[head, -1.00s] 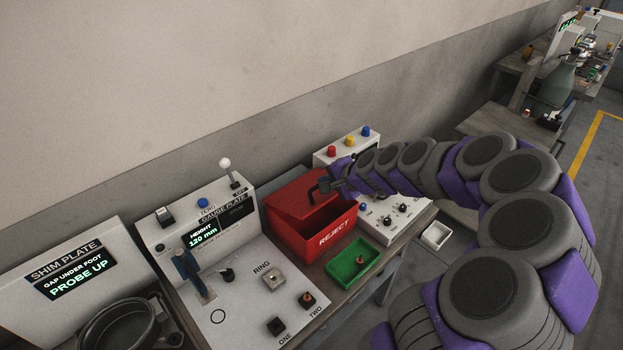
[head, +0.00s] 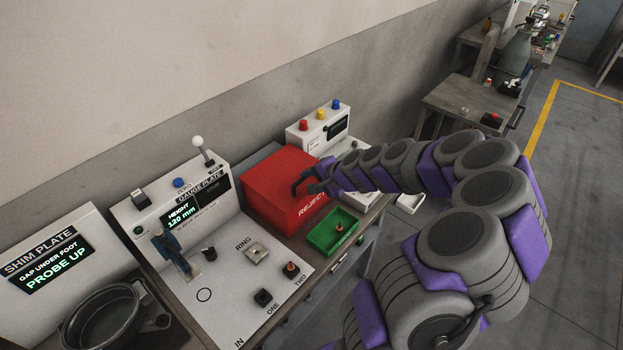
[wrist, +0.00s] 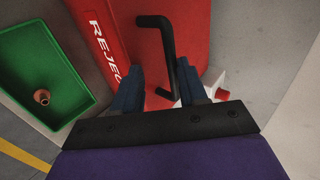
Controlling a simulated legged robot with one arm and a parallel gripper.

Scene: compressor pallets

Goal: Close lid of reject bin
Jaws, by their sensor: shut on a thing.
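The red reject bin (head: 288,216) stands on the bench between the gauge plate and a white button box. Its red lid (head: 278,168) lies down over the opening, and the inside of the bin is hidden. I see no clear gap under the lid, though my gripper covers part of its edge. My gripper (head: 311,187) is at the lid's front edge, shut on the black lid handle (wrist: 168,45). In the wrist view, the handle runs between the two blue-grey fingers of my gripper (wrist: 160,88).
A green tray (head: 318,242) with a small copper-coloured part sits in front of the bin. The gauge plate panel (head: 215,290), with its lever and knobs, is to the left. The button box (head: 312,138) stands behind right. Open floor lies to the right.

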